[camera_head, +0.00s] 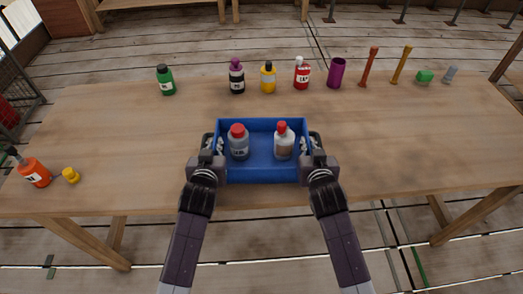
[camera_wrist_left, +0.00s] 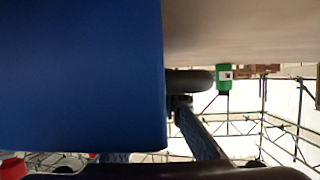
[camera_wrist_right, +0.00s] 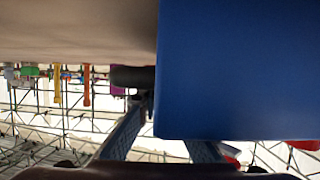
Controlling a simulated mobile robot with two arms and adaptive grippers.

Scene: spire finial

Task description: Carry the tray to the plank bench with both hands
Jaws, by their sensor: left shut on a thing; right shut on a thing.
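The blue tray (camera_head: 262,176) is at the front middle of the wooden table in the head view. It holds a grey bottle with a red cap (camera_head: 238,143) and a white bottle with a red cap (camera_head: 284,141), both upright. My left gripper (camera_head: 208,150) is shut on the tray's left side and my right gripper (camera_head: 316,150) on its right side. The tray's blue wall fills much of the left wrist view (camera_wrist_left: 80,75) and the right wrist view (camera_wrist_right: 240,70). I cannot tell whether the tray touches the table. Which surface is the plank bench is unclear.
On the wooden table (camera_head: 120,125), a green bottle (camera_head: 166,80), purple bottle (camera_head: 237,77), yellow bottle (camera_head: 268,78), red-and-white bottle (camera_head: 302,74) and purple cup (camera_head: 337,73) line the back. An orange bottle (camera_head: 34,172) and yellow cap (camera_head: 71,175) are at left.

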